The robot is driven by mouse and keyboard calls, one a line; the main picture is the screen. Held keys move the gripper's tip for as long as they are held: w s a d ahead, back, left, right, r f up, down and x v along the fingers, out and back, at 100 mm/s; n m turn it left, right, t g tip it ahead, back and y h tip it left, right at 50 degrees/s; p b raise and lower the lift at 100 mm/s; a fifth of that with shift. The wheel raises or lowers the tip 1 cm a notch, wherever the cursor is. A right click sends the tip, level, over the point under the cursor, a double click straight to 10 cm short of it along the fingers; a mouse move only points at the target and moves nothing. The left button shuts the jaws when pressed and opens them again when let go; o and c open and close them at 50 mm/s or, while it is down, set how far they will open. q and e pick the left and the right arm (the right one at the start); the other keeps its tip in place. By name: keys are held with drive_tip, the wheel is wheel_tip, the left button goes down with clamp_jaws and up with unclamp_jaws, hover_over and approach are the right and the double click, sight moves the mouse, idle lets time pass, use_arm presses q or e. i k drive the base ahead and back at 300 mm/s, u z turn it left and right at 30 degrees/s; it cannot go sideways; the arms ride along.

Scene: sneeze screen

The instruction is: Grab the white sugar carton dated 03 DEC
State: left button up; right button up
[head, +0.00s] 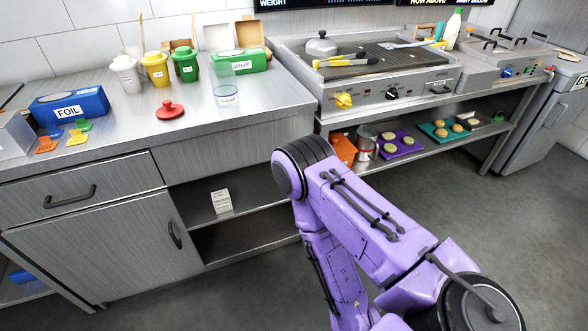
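A small white carton (222,201) stands upright on the upper open shelf under the counter, left of my raised arm. It carries dark print that is too small to read, so I cannot tell its date or whether it is sugar. One purple arm of mine rises from the bottom right and covers the space in front of the shelf's right end. No gripper fingers show, and neither gripper is in view.
The steel counter (200,121) holds a blue foil box (68,106), a green wrap box (240,62), lidded pots, a clear container (225,87) and a red lid (170,110). A griddle (365,75) stands right. A closed cabinet door (110,245) is left of the shelf.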

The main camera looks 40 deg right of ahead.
sight(222, 200)
drive_tip(key=z, duration=0.5)
drive_tip(key=i, duration=1)
